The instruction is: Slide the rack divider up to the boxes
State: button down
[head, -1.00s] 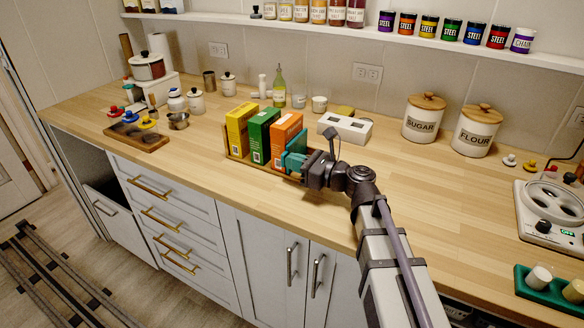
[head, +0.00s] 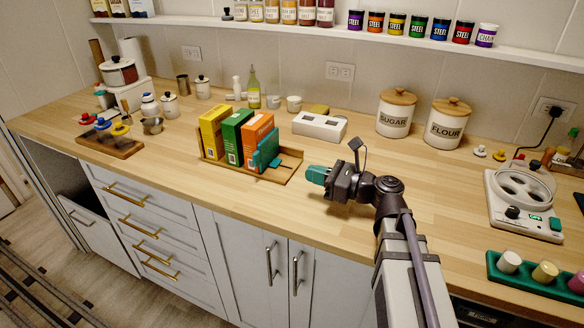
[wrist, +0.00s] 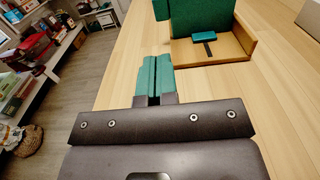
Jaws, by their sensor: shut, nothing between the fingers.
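The wooden rack (head: 292,163) holds a yellow box (head: 212,132), a green box (head: 236,138) and an orange box (head: 252,137) standing upright in a row. The teal rack divider (head: 265,151) stands upright at the orange box's right side, touching or very close; I cannot tell which. In the wrist view, the divider (wrist: 203,20) is at the top, with its small foot (wrist: 203,38) on the rack floor. My gripper (head: 314,175) is shut and empty, to the right of the rack and apart from it. Its teal fingertips (wrist: 153,72) are together in the wrist view.
The rack's right end is bare. A white box with openings (head: 319,126) and the sugar (head: 396,112) and flour (head: 448,124) canisters stand behind. A white appliance (head: 523,205) and a green tray (head: 535,285) are at right. The counter around my gripper is clear.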

jog(key=c, duration=1.8)
grip_release()
jog(key=shift+s+d, duration=0.2)
jog(key=shift+d, duration=0.2)
jog(key=shift+c, duration=0.2)
jog(key=o, duration=0.7)
jog(key=s+a+n+g, duration=0.1)
jog(key=a, duration=0.6)
jog(key=s+a+n+g+y, duration=0.1)
jog(key=a+g, duration=0.1)
jog(key=a, duration=0.5)
jog(key=s+a+n+g, duration=0.1)
jog(key=a, duration=0.6)
jog(key=shift+s+a+f+g+y, duration=0.1)
jog(key=shift+s+a+g+y, duration=0.15)
jog(key=shift+g+y, duration=0.15)
jog(key=w+a+m+t+h, duration=0.1)
jog(key=a+m+t+h, duration=0.5)
jog(key=a, duration=0.8)
jog(key=m+t+h, duration=0.6)
jog(key=m+h, duration=0.9)
jog(key=h, duration=0.5)
send_near(254, 162)
jog(key=shift+s+a, duration=0.5)
jog(key=shift+a, duration=0.15)
jog(key=shift+s+d, duration=0.1)
jog(key=shift+d, duration=0.05)
jog(key=x, duration=1.1)
jog(key=shift+s+d, duration=0.1)
grip_shut()
